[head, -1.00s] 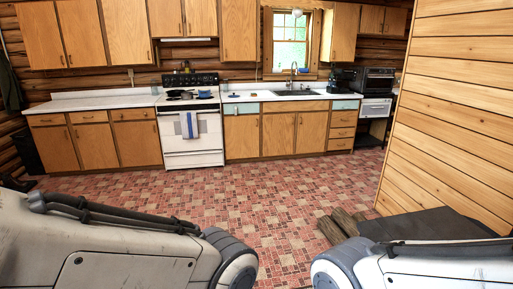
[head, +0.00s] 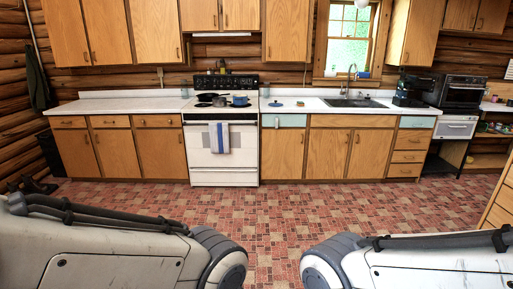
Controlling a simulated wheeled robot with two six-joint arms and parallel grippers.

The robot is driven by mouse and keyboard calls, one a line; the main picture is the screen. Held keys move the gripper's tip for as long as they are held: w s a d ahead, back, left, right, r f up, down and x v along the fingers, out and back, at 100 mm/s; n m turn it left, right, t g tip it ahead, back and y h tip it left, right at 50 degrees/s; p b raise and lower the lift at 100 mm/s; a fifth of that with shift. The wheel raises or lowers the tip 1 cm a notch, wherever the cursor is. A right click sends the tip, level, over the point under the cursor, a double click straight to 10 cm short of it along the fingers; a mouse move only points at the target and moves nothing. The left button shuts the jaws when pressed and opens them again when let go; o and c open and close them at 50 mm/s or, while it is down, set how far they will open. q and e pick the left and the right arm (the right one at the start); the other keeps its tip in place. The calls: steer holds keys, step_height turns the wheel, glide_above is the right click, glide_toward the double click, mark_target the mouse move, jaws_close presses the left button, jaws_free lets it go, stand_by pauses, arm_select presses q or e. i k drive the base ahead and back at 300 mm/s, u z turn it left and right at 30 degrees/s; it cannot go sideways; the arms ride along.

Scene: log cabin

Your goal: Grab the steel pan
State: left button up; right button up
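Across the room, a white stove (head: 220,136) stands in the counter line, with cookware on its top. A dark pan (head: 207,97) sits at the back left of the cooktop. A small grey pan or pot (head: 219,102) sits near the middle, and a blue pot (head: 240,101) is to its right. They are too small to tell which one is steel. Parts of both my arms show at the bottom left and bottom right. Neither gripper is in view, and nothing held is visible.
White counters (head: 122,105) run on both sides of the stove. A towel (head: 219,138) hangs on the oven door. A sink (head: 354,102), a black coffee maker (head: 413,90) and a toaster oven (head: 462,93) are to the right. The tiled floor (head: 270,205) before the stove is clear.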

mark_target(220, 101)
steer(key=u, duration=0.25)
steer(key=i, duration=1.95)
steer(key=u, duration=0.35)
steer(key=i, duration=3.35)
steer(key=u, duration=0.05)
